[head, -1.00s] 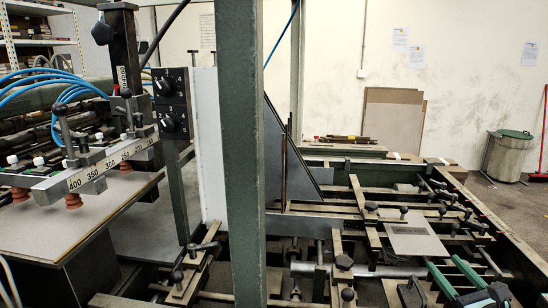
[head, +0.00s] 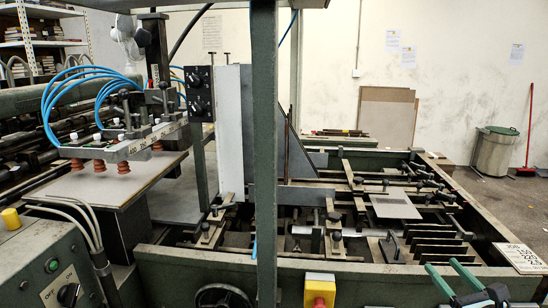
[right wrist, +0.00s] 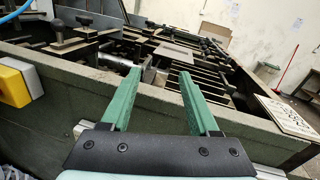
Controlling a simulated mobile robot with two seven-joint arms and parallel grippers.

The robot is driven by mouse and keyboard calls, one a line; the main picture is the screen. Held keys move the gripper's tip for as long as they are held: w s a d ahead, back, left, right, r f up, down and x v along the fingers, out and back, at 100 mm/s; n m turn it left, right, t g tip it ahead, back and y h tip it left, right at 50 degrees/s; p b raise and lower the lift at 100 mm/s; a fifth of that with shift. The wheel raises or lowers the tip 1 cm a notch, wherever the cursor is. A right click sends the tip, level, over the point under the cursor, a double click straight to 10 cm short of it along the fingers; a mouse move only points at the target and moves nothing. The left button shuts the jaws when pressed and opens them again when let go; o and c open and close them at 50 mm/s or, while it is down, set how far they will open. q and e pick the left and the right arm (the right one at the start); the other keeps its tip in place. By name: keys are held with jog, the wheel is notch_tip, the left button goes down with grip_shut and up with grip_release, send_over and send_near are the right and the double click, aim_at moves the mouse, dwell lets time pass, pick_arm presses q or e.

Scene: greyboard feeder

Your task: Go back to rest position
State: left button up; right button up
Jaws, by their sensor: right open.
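My right gripper (head: 453,279) is at the bottom right of the head view, in front of the machine's front rail. Its two green fingers stand apart with nothing between them. In the right wrist view the open fingers (right wrist: 186,75) point at the green rail and the feeder bed behind it. My left gripper is not in the head view. A grey board (head: 395,203) lies on the feeder bed, well beyond the right gripper. It also shows in the right wrist view (right wrist: 176,53).
The green front rail (head: 205,266) runs across the machine. A yellow box with a red button (head: 320,289) sits on it, and a number sign (head: 522,257) is at its right end. A green upright post (head: 264,150) crosses the view. A control panel (head: 50,265) stands at left.

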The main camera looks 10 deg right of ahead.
jog(key=s+a+f+m+g, duration=0.3)
jog(key=s+f+m, duration=0.2)
jog(key=f+m, duration=0.45)
jog(key=s+a+f+m+g, duration=0.3)
jog(key=s+f+m, duration=0.3)
jog(key=f, duration=0.6)
jog(key=s+a+f+m+g+y, duration=0.1)
jog(key=s+a+f+m+y, duration=0.1)
jog(key=a+m, duration=0.7)
jog(key=s+a+f+m+g+y, duration=0.1)
jog(key=s+a+f+m, duration=0.4)
jog(key=a, duration=0.9)
notch_tip(320, 180, down, 2)
jog(key=m+y, duration=0.1)
jog(key=m, duration=0.3)
jog(key=shift+s+a+y, duration=0.3)
jog(key=shift+o, duration=0.2)
jog(key=shift+d+m, duration=0.1)
jog(key=shift+m, duration=0.15)
